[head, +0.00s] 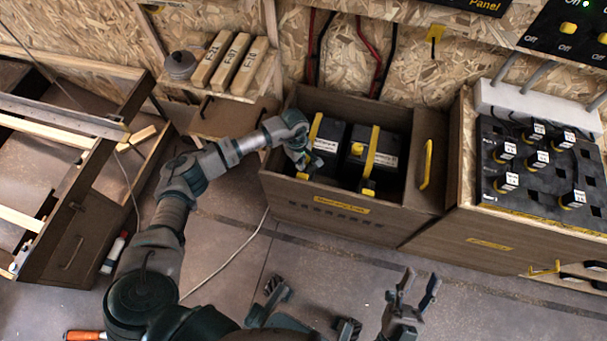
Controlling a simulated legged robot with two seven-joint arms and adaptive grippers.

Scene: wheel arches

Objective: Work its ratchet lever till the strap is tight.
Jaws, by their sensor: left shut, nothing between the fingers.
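Two black batteries sit side by side in a brown wooden battery tray (290,200). A yellow strap (316,128) runs over the left battery (331,134), and another yellow strap (372,150) runs over the right battery (386,146). A yellow ratchet piece (368,188) shows at the front end of the right strap. My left gripper (304,164) is shut and empty at the front end of the left strap, partly covering the ratchet there. I cannot tell whether it touches the lever. My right gripper (418,284) is open and empty, low over the floor in front of the tray.
A cabinet with a black socket board (530,165) holding several labelled plugs stands at the right. A shelf with several labelled wooden blocks (230,62) is behind my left arm. A wooden frame (60,125) fills the left side. A thin cable (228,262) lies on the floor.

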